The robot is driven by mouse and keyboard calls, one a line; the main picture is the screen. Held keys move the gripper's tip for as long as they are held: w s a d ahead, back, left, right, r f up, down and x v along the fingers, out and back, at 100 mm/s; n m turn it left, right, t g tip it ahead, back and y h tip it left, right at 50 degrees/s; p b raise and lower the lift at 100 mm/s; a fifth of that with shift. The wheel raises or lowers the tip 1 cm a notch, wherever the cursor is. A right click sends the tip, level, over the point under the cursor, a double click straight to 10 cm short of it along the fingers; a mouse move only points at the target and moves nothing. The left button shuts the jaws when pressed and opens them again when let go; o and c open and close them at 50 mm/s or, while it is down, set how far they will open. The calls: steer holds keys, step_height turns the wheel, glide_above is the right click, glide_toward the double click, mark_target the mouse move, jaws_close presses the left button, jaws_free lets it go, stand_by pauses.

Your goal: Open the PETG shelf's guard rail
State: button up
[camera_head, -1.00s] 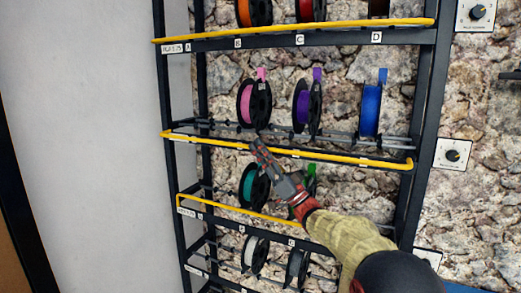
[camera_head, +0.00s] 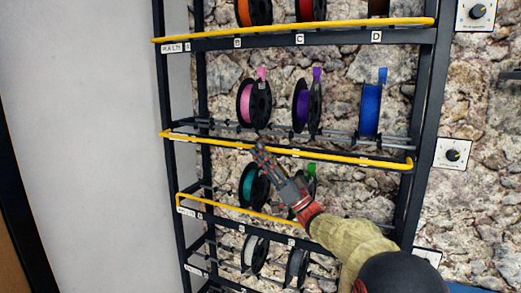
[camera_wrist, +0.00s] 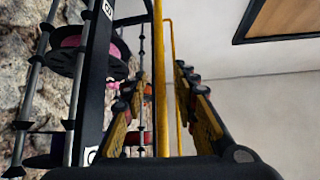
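The rack has several shelves with yellow guard rails; the shelf labels are too small to read surely, so I cannot tell which is PETG. My gripper (camera_head: 260,147) is at the front of the second visible shelf's yellow rail (camera_head: 340,158), left of its middle. In the wrist view the gripper's two fingers (camera_wrist: 160,112) stand apart, and a yellow rail (camera_wrist: 159,50) runs between them. I cannot tell whether either finger touches it. My gripper and forearm partly hide the shelf below.
Pink (camera_head: 246,102), purple (camera_head: 301,104) and blue (camera_head: 371,109) spools stand behind this rail. Another yellow rail (camera_head: 300,32) is above, and one is lower (camera_head: 240,211). A dial box (camera_head: 454,154) is on the stone wall to the right. Bare wall is to the left.

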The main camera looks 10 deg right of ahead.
steer(key=v, duration=1)
steer(key=shift+d+f, duration=0.1)
steer(key=shift+d, duration=0.05)
